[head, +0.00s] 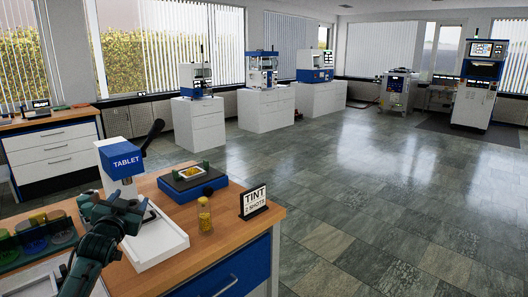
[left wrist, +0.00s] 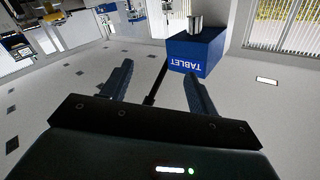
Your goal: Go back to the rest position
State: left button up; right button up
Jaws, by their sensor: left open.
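My left gripper (head: 115,207) is in front of the tablet press (head: 122,162), low over the left part of the wooden bench. In the left wrist view its two dark fingers (left wrist: 158,72) are spread apart with nothing held. The blue TABLET head (left wrist: 197,52) of the press shows beyond the fingers. The black lever (head: 152,136) rises at the right of the press in the head view. It also shows in the left wrist view (left wrist: 158,80), seen through the gap between the fingers; its distance from them is unclear. My right gripper is in neither view.
On the bench (head: 225,240) are a blue device (head: 190,187), a vial with yellow contents (head: 205,216), a TINT 2 SHOTS sign (head: 254,201) and coloured dishes (head: 35,240) at the left. White cabinets with machines stand behind. The tiled floor (head: 370,190) is clear at right.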

pick_arm(q)
jog(key=s+d+f+m+g+h, duration=0.1)
jog(key=s+d+f+g+h, duration=0.1)
jog(key=s+d+f, duration=0.65)
jog(key=s+d+f+g+h, duration=0.1)
jog(key=s+d+f+g, duration=0.15)
jog(key=s+f, duration=0.6)
jog(key=s+d+f+g+h, duration=0.1)
jog(key=s+d+f, duration=0.2)
jog(key=s, duration=0.4)
jog(key=s+d+f, duration=0.4)
jog(key=s, duration=0.4)
jog(key=s+d+f+g+h, duration=0.1)
jog(key=s+d+f, duration=0.2)
jog(key=s, duration=0.4)
jog(key=shift+s+d+f+n+g+h, duration=0.25)
jog(key=shift+s+f+n+g+h, duration=0.05)
jog(key=shift+s+n+g, duration=0.1)
